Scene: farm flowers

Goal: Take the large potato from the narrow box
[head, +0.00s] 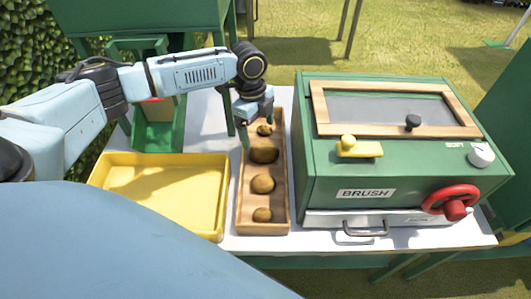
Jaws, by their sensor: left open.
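A narrow wooden box (277,215) stands on the white table and holds several brown potatoes in a row. The large potato (264,156) looks like the second from the far end. A smaller potato (265,130) lies at the far end, another (263,184) below the large one, and another (262,214) at the near end. My left gripper (255,125) is open over the far end of the box, pointing down, with its fingers around or just above the far potato. I cannot tell whether it touches. My right gripper is not in view.
A yellow tray (165,190) lies left of the box, apparently empty. A green machine labelled BRUSH (330,165) stands close on the right, with a red handwheel (450,201). A green chute (158,135) is behind the tray.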

